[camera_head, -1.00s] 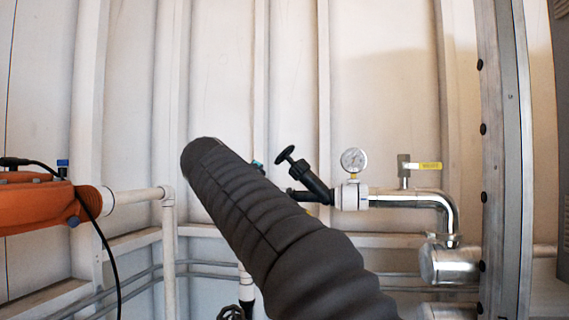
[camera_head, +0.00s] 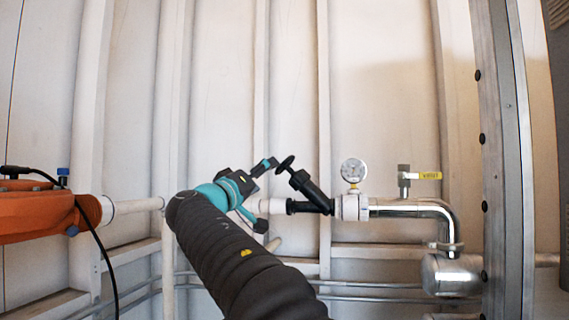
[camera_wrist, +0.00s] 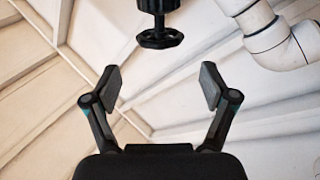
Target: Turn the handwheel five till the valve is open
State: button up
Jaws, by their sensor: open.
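The black handwheel (camera_head: 285,164) sits on the slanted stem of a black angled valve (camera_head: 312,192) in the pipe. My gripper (camera_head: 268,164) is just left of the handwheel in the head view, close to it in the picture. In the wrist view the handwheel (camera_wrist: 160,38) shows above and beyond my gripper (camera_wrist: 160,88), centred between its two fingers. My dark-sleeved arm hides part of the pipe left of the valve.
A pressure gauge (camera_head: 354,171) stands right of the valve, then a yellow-handled valve (camera_head: 424,176) on the steel pipe (camera_head: 410,208). An orange housing (camera_head: 38,210) is at the left. A metal post (camera_head: 497,160) stands at the right. White pipe (camera_wrist: 272,38) is at the wrist view's upper right.

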aim_at(282, 165)
jog(key=p+x, duration=0.3)
jog(key=x, duration=0.6)
jog(key=shift+r, duration=0.1)
jog(key=shift+p+x, duration=0.4)
jog(key=shift+x, duration=0.4)
jog(key=c, duration=0.8)
jog(key=shift+n+y, duration=0.3)
jog(key=shift+y, duration=0.1)
jog(key=shift+n+g+y+p, duration=0.2)
jog(key=shift+n+y, duration=0.65)
jog(key=shift+y, duration=0.6)
jog(key=shift+n+g+y+p, duration=0.2)
jog(key=shift+n+y, duration=0.65)
jog(key=shift+y, duration=0.6)
jog(key=shift+n+g+y, duration=0.7)
jog(key=shift+n+y, duration=0.3)
jog(key=shift+y, duration=0.6)
